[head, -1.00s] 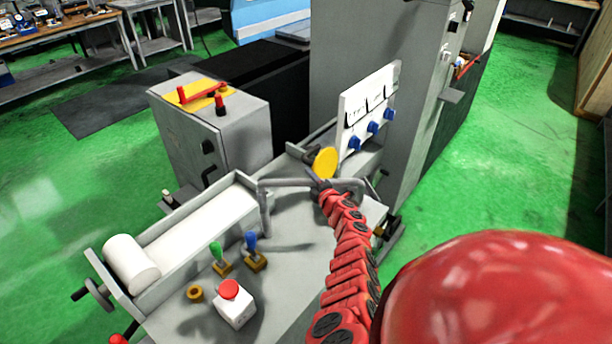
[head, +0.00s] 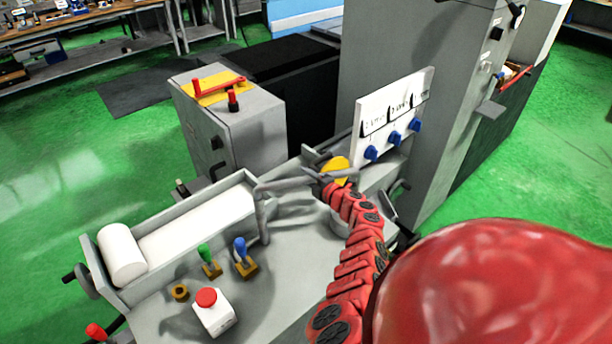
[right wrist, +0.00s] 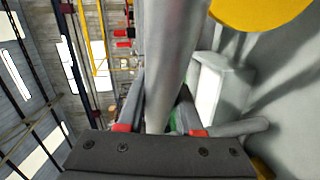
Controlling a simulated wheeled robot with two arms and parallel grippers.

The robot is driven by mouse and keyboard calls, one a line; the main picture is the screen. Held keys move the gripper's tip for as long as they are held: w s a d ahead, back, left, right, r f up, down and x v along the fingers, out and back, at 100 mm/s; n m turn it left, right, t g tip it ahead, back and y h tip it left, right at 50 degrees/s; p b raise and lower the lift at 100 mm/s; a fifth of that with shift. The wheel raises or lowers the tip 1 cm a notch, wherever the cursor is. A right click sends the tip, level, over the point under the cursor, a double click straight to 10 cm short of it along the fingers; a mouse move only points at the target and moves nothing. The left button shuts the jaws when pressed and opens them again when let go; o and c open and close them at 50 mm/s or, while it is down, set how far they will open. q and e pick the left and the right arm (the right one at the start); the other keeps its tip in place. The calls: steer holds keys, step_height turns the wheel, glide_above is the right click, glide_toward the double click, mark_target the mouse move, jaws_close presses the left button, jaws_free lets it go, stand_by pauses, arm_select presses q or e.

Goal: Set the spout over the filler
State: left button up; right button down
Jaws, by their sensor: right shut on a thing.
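The spout, a grey bent pipe (head: 285,184), runs level over the grey machine bed, and its left end bends down towards the bed. My right gripper (head: 325,178) is shut on the pipe near its right part. In the right wrist view the pipe (right wrist: 172,60) passes between the fingers (right wrist: 160,129). A yellow disc (head: 337,166) is right behind the gripper. I cannot tell for certain which part is the filler; a round grey part (head: 341,217) under my arm is mostly hidden. My left gripper is out of view.
A white panel with blue knobs (head: 393,115) stands to the right of the pipe. Green (head: 206,257) and blue (head: 242,254) levers and a red button box (head: 213,312) are on the bed in front. A grey cabinet with a red handle (head: 225,110) stands behind.

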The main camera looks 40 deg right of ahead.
steer(key=c, duration=0.6)
jaws_free()
steer(key=shift+s, duration=0.15)
